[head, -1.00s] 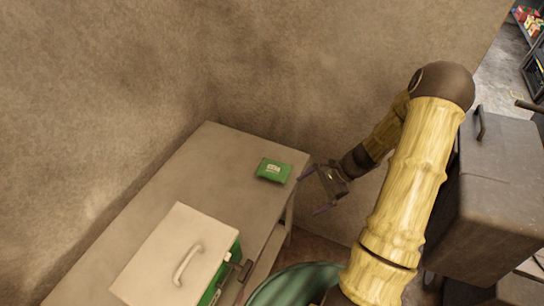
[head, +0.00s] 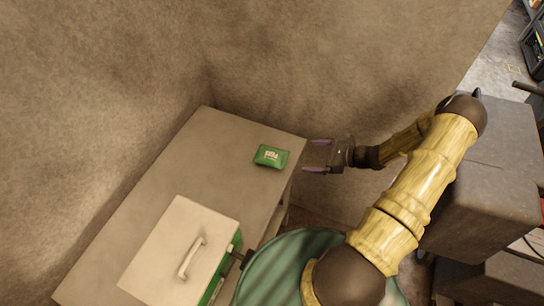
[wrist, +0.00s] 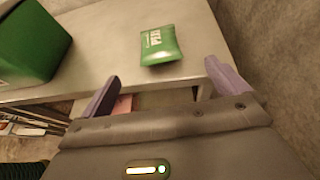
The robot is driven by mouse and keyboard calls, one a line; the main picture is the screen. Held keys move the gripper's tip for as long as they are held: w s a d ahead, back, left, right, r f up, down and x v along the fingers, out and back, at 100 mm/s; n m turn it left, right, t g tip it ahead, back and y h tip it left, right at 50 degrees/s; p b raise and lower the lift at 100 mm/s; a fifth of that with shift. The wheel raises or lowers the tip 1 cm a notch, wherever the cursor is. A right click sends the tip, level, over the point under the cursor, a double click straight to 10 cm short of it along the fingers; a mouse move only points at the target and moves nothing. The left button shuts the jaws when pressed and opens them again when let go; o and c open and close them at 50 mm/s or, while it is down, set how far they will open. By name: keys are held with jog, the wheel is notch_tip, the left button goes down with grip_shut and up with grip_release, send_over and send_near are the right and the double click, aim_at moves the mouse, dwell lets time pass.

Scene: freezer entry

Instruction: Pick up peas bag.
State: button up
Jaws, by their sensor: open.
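The green peas bag (head: 271,156) with white lettering lies flat on the grey table, close to its right edge. It also shows in the wrist view (wrist: 160,45), ahead of my gripper and between the lines of its two fingers. My gripper (head: 316,156) is open and empty, just off the table's right edge, with its purple fingers pointing left toward the bag. In the wrist view the open fingers (wrist: 164,86) are apart, with a gap between them and the bag.
A green box with a white lid and handle (head: 184,250) stands on the near part of the table (head: 205,150). A wall rises behind the table. Dark grey boxes (head: 490,165) stand at the right. The tabletop around the bag is clear.

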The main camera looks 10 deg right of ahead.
aim_at(278, 155)
jog(key=b+x, duration=0.2)
jog(key=x, duration=0.8)
jog(key=shift+a+f+b, duration=0.1)
jog(key=shift+f+b, duration=0.05)
jog(key=shift+b, duration=0.25)
jog(key=shift+w+a, duration=0.15)
jog(key=shift+w, duration=0.05)
jog(key=shift+a, duration=0.1)
jog(key=b+x, duration=0.1)
jog(key=x, duration=0.3)
jog(key=shift+s+a+f+b, duration=0.1)
jog(key=shift+a+f+b, duration=0.05)
jog(key=shift+b, duration=0.15)
jog(key=shift+w+a+f, duration=0.1)
jog(key=shift+w+a, duration=0.15)
jog(key=shift+a, duration=0.1)
jog(key=c, duration=1.2)
